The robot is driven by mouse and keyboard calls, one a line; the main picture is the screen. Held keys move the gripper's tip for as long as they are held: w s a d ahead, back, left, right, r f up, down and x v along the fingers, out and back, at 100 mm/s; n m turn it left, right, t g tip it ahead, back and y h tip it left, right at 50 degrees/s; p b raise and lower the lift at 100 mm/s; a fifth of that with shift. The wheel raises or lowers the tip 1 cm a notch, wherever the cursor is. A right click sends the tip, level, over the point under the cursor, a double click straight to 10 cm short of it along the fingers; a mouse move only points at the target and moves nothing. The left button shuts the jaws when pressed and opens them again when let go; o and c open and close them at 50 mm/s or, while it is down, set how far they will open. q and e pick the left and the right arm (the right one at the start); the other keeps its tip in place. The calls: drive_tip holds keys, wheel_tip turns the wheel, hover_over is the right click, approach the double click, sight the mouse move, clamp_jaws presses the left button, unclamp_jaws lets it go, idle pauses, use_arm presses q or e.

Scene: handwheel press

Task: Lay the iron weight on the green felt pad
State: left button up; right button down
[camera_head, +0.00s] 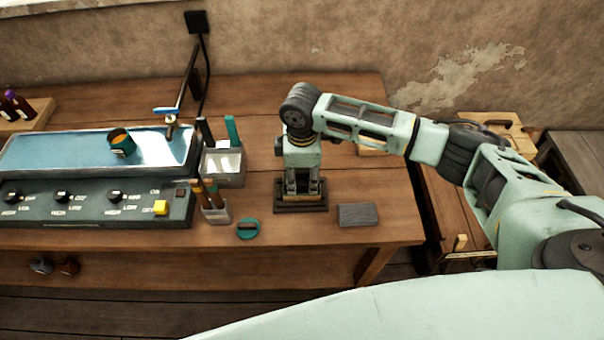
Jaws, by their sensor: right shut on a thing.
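My right gripper (303,190) points straight down over a dark stand (300,209) near the front of the bench. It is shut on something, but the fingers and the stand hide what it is. A flat dark grey block (357,215) lies on the wood to the right of the stand. I cannot tell whether this is the iron weight. A round green piece (248,229) with a dark bar across it lies left of the stand, near the front edge. I cannot tell whether it is the felt pad. My left gripper is out of view.
A water bath (95,210) with control knobs and an orange-topped cup (122,142) fills the left. Tool holders (222,165) with upright handles stand left of my gripper. Bare wood (385,195) lies to the right. The bench's front edge is close.

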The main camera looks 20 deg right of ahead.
drive_tip(key=c, duration=0.9)
unclamp_jaws()
wheel_tip(320, 180, up, 12)
drive_tip(key=shift+r, duration=0.1)
